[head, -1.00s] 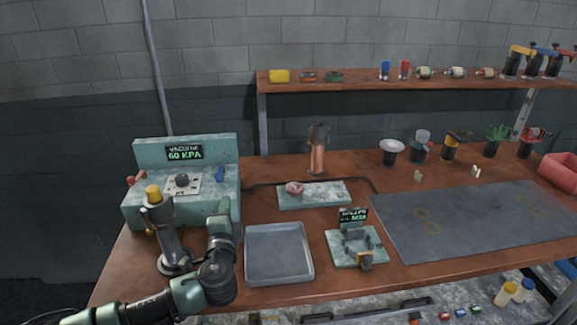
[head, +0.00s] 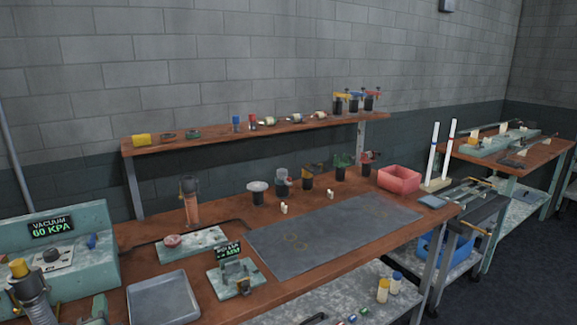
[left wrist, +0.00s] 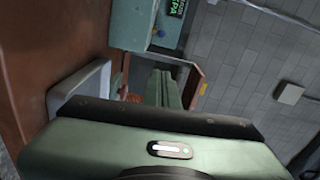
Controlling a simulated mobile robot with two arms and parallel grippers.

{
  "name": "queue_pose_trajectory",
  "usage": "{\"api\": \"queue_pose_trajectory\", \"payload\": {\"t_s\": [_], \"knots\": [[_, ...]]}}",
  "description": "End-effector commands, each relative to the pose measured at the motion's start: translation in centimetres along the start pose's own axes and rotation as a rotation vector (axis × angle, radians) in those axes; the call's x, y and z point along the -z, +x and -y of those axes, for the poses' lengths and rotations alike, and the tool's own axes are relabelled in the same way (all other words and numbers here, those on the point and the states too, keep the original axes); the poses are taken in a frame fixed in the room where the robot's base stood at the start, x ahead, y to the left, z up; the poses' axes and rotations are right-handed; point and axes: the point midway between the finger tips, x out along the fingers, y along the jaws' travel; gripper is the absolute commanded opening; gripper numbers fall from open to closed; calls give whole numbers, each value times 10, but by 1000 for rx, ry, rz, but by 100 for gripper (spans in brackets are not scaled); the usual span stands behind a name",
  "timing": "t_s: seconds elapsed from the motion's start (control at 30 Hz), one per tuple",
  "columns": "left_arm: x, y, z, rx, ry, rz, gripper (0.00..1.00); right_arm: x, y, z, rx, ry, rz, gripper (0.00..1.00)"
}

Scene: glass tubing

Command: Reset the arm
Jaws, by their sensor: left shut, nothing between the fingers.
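In the head view only the pale green tip of my left gripper (head: 98,311) shows at the bottom edge, left of the grey metal tray (head: 163,300). The rest of that arm is out of the picture. In the left wrist view the green fingers of my left gripper (left wrist: 165,90) are together with nothing between them. They point toward the green vacuum unit (left wrist: 130,25), and a pale tray edge shows on their left. My right gripper is in neither view.
The vacuum unit (head: 85,255) and a yellow-topped post (head: 20,268) stand at the left. A small gauge stand (head: 235,280) is right of the tray. The dark mat (head: 335,235) is mostly clear. A red bin (head: 399,178) sits at the bench's right end.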

Motion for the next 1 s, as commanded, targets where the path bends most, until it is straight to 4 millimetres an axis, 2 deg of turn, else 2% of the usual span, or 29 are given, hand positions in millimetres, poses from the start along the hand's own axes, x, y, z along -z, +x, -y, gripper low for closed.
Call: {"api": "queue_pose_trajectory", "payload": {"t_s": [0.07,0.1,0.33,0.57,0.77,0.9,1.0], "knots": [[0,-1,-1,-5,-4,1,0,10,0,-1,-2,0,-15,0],[1,-6,-8,-28,-22,5,0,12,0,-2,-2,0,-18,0],[4,-31,-40,-146,-109,32,0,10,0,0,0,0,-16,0],[7,-74,-85,-330,-236,83,0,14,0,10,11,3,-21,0],[8,-139,-135,-572,-389,164,0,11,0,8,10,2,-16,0],[8,-198,-165,-769,-508,241,0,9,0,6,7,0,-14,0],[8,-236,-179,-893,-582,295,0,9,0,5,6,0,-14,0]]}}
